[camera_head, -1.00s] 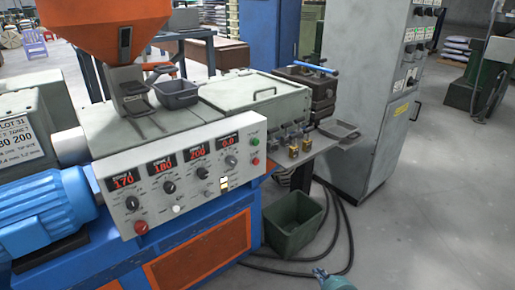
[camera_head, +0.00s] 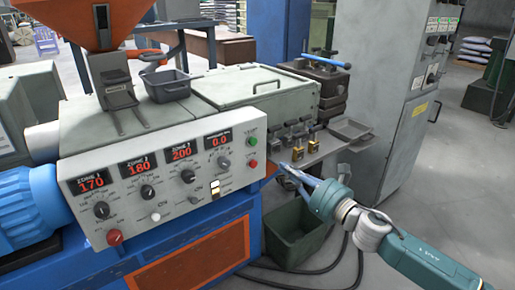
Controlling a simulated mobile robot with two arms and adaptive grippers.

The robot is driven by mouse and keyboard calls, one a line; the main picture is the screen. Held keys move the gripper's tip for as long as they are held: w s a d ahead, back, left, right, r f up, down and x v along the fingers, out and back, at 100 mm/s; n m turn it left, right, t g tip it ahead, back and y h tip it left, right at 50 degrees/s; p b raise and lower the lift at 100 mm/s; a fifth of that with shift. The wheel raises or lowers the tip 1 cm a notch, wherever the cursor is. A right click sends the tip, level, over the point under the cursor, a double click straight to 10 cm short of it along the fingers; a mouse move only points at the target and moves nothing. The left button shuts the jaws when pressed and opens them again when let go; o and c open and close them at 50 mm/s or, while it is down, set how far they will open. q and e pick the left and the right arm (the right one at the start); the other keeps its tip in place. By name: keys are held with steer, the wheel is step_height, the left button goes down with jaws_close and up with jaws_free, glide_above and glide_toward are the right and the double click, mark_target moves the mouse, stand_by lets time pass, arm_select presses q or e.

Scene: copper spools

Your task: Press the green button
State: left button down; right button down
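The green button (camera_head: 252,142) is on the right end of the grey control panel (camera_head: 150,185), directly above a red button (camera_head: 253,163). It is in plain view with nothing in front of it. My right gripper (camera_head: 287,168) comes in from the lower right, right of the panel and a little lower than the green button. Its narrow fingers look closed together and point up and left toward the panel's right end. They hold nothing that I can see and appear apart from the panel. My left gripper is not in view.
A green bin (camera_head: 285,240) stands on the floor below. A grey cabinet (camera_head: 385,100) stands behind to the right. A larger red knob (camera_head: 114,237) is at the panel's lower left.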

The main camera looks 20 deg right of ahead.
mark_target(252, 143)
steer(key=shift+w, duration=0.1)
